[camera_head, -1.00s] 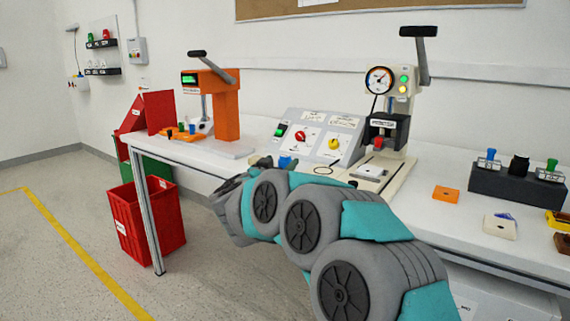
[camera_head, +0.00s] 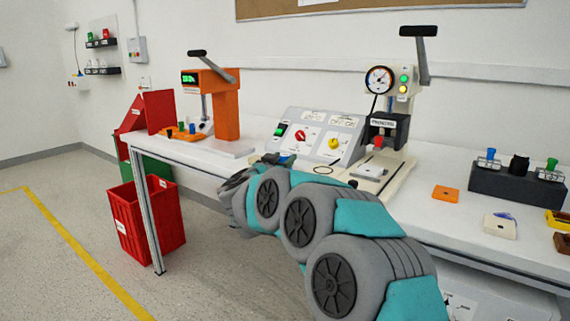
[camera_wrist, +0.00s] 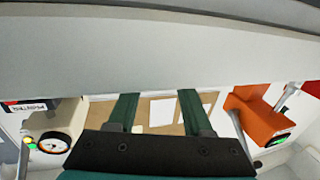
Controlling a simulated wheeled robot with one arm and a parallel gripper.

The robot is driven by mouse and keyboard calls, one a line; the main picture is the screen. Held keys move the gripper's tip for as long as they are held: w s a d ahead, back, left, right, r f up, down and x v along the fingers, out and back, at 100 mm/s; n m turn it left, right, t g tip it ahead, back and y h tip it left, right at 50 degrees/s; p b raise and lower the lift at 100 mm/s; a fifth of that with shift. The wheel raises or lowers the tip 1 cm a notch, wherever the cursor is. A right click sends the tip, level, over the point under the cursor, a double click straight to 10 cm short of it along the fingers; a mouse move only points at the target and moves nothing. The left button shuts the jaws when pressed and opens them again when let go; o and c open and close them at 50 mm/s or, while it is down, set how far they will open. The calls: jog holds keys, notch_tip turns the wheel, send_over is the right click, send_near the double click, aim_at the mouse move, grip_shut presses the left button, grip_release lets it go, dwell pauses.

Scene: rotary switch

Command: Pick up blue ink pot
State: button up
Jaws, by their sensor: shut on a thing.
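In the head view my gripper (camera_head: 280,158) is mostly hidden behind my own arm, at the front edge of the bench before the sloped control panel. A small patch of blue, the blue ink pot (camera_head: 287,160), shows at the gripper; most of it is hidden. In the wrist view two dark green fingers (camera_wrist: 158,108) reach up towards a broad pale grey surface. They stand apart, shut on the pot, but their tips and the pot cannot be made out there.
The grey control panel (camera_head: 317,134) stands behind the gripper, with the orange press (camera_head: 226,108) to its left and the gauge press (camera_head: 384,115) to its right. A dark bottle rack (camera_head: 515,187) is farther right. Red bins (camera_head: 150,222) stand at the bench's left end.

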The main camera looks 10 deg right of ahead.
grip_shut()
jog(key=shift+r, duration=0.15)
